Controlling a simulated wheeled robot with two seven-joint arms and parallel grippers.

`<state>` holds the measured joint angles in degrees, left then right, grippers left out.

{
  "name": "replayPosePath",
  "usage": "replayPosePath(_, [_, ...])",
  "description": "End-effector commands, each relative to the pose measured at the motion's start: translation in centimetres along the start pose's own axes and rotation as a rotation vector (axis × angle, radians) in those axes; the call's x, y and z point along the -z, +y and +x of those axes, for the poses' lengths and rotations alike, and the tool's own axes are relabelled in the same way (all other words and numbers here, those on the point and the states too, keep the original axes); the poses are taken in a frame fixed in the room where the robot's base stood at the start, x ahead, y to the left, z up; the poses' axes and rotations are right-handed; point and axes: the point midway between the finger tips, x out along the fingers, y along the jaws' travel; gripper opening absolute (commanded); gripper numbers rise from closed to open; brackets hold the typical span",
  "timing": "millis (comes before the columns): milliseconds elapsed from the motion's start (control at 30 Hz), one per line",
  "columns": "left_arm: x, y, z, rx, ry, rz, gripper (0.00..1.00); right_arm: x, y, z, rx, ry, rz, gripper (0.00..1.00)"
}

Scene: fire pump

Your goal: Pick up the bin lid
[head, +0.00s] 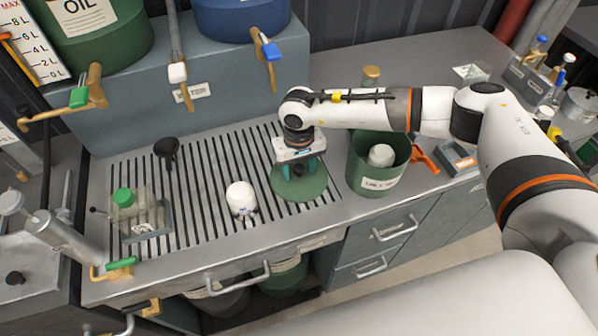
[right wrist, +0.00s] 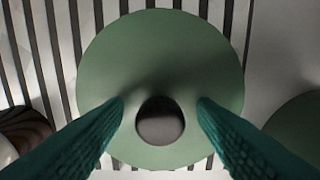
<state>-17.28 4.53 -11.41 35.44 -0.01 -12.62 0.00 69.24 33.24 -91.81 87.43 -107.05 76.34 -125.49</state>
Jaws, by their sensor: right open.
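The bin lid (head: 312,187) is a round green disc with a dark knob, lying on the slatted drain grate. It also fills the middle of the right wrist view (right wrist: 160,55). My right gripper (head: 298,171) is above the lid, pointing down. In the right wrist view its two teal fingers (right wrist: 160,108) are apart, one on each side of the dark knob (right wrist: 160,122). The green bin (head: 366,160) stands open just right of the lid, with a white object (head: 381,155) inside. My left gripper is not in view.
A white round-topped object (head: 241,198) stands on the grate left of the lid. A clear container with a green cap (head: 124,197) and a black funnel-like item (head: 167,148) are farther left. Taps hang from the grey tank box (head: 190,95) behind. An orange tool (head: 425,160) lies right of the bin.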

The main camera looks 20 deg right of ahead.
Motion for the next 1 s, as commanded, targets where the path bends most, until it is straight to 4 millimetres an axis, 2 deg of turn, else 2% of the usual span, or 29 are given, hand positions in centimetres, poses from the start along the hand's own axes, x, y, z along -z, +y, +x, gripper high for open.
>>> replayPosePath(267, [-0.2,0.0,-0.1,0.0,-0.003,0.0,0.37,-0.1,0.0,0.4,0.0,-0.002,0.0,0.51])
replayPosePath(567, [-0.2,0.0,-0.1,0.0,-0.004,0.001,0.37,0.0,0.0,0.3,0.0,-0.001,0.0,0.02])
replayPosePath(833, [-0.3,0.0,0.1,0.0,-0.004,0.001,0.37,-0.1,0.0,0.1,-0.001,-0.003,0.0,0.02])
replayPosePath(1000, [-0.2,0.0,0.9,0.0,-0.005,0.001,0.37,-0.1,0.0,-2.1,-0.002,-0.007,-0.001,0.02])
